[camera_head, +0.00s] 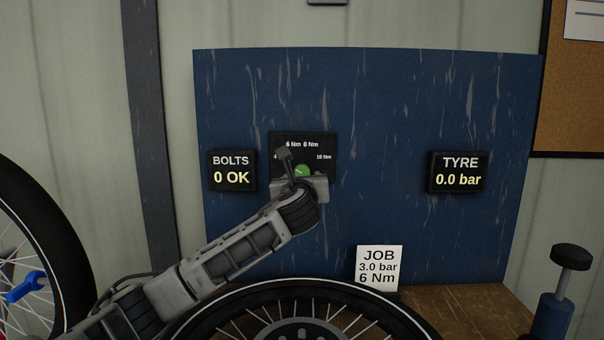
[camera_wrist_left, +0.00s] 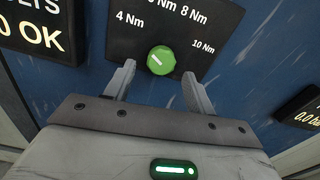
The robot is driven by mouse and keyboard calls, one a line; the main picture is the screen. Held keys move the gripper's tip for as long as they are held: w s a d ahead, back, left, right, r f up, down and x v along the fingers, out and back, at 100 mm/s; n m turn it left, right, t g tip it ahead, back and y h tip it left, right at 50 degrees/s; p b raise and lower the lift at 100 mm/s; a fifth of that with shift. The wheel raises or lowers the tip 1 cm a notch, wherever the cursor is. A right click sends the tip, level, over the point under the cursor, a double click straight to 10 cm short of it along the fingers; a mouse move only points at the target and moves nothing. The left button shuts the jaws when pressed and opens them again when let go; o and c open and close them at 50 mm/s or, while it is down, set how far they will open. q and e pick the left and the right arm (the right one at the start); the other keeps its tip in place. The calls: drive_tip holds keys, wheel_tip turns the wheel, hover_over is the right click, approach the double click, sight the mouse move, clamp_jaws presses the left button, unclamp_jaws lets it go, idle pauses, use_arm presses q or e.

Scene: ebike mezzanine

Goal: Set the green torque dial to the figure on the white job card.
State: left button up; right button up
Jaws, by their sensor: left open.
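The green torque dial (camera_wrist_left: 160,60) sits on a black plate (camera_wrist_left: 100,35) marked 4 Nm, 6 Nm, 8 Nm and 10 Nm. Its white mark slants to the upper left, on the 4 Nm side, in the left wrist view. In the head view the dial (camera_head: 302,170) is partly hidden by my left gripper (camera_head: 303,178). My left gripper (camera_wrist_left: 159,74) is open, with one finger on either side of the dial; I cannot tell whether they touch it. The white job card (camera_head: 379,268) reads 3.0 bar and 6 Nm. My right gripper is not in view.
A blue board (camera_head: 380,120) carries the plate, a BOLTS display (camera_head: 232,171) reading 0 OK and a TYRE display (camera_head: 458,172) reading 0.0 bar. A wheel (camera_head: 300,290) stands in front below. A pump-like handle (camera_head: 571,256) rises at the right.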

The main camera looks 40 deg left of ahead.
sight(302, 172)
use_arm(q)
drive_tip(key=shift+x, duration=1.35)
drive_tip(key=c, duration=1)
drive_tip(key=shift+r+m+p, duration=0.1)
drive_tip(key=shift+m+p, duration=0.9)
drive_tip(key=shift+m, duration=0.1)
drive_tip(key=shift+s+a+m, duration=0.1)
drive_tip(key=shift+m, duration=2.7)
